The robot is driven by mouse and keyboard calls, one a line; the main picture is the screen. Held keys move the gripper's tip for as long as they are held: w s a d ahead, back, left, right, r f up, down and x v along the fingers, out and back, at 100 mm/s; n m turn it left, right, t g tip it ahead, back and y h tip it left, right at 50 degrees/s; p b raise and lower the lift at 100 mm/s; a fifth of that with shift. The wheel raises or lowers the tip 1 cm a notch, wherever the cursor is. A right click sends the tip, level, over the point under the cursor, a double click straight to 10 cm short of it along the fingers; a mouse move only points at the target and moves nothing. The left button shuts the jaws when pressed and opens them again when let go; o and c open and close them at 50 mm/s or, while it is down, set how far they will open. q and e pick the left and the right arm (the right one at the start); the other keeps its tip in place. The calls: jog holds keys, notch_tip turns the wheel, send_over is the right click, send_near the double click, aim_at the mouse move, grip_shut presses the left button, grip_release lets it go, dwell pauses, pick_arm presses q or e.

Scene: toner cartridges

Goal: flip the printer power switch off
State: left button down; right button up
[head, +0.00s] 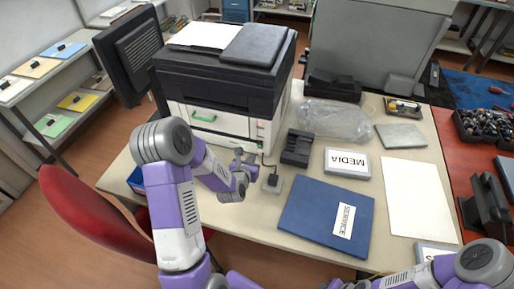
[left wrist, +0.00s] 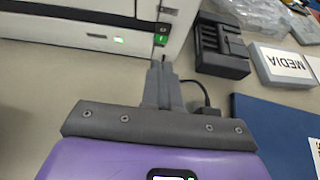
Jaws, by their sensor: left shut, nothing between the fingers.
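The printer (head: 225,85) is a black and white machine on the cream desk. Its lower right front corner carries a small dark switch (left wrist: 162,28) above a green lit patch (left wrist: 161,40) in the left wrist view. In the head view that corner shows small red and green marks (head: 261,126). My left gripper (head: 247,157) is just in front of this corner. Its fingers (left wrist: 159,64) are shut and empty, with the tips pointing at the panel just below the green patch. I cannot tell whether they touch it. My right arm shows at the lower right, its gripper out of view.
A black charger-like block (left wrist: 220,50) and a grey box marked MEDIA (head: 347,163) stand right of the gripper. A small socket block with a cable (head: 272,182) is close by it. A blue SERVICE folder (head: 310,214) lies in front. A red chair (head: 90,215) is at left.

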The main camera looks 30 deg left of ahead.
aim_at(260, 143)
pick_arm(q)
jog(key=x, duration=0.4)
jog(key=r+x, duration=0.1)
jog(key=x, duration=0.1)
jog(key=shift+w, duration=0.3)
jog(key=shift+w+a+r, duration=0.15)
jog(key=shift+w+a, duration=0.1)
jog(key=shift+w, duration=0.5)
pick_arm(e)
jog(key=shift+f, duration=0.1)
